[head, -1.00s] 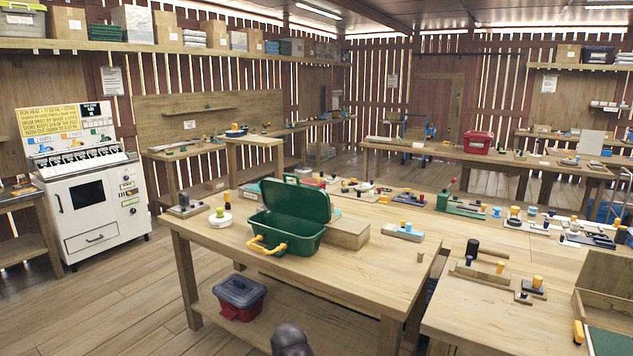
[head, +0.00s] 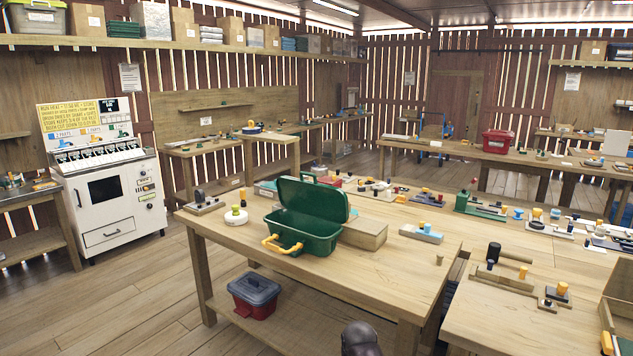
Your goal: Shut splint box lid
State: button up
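A green box (head: 303,238) with a yellow front handle (head: 283,246) stands on the near wooden table. Its green lid (head: 314,199) is raised and tilted back, so the box is open. It is the only visibly open lidded box, but no label tells me that it is the splint box. The inside is mostly hidden by the front wall. A dark rounded part (head: 360,338), seemingly of my own arm, shows at the bottom edge, in front of the table and well apart from the box. My gripper's fingers are not in view.
A wooden block (head: 364,234) sits right of the green box, a white round item (head: 236,217) left of it. A red bin with a grey lid (head: 254,295) is on the lower shelf. Another red bin (head: 501,142) stands on a far table. Floor at left is clear.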

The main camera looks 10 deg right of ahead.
aim_at(322, 200)
jog(key=u, duration=0.05)
jog(key=i, duration=1)
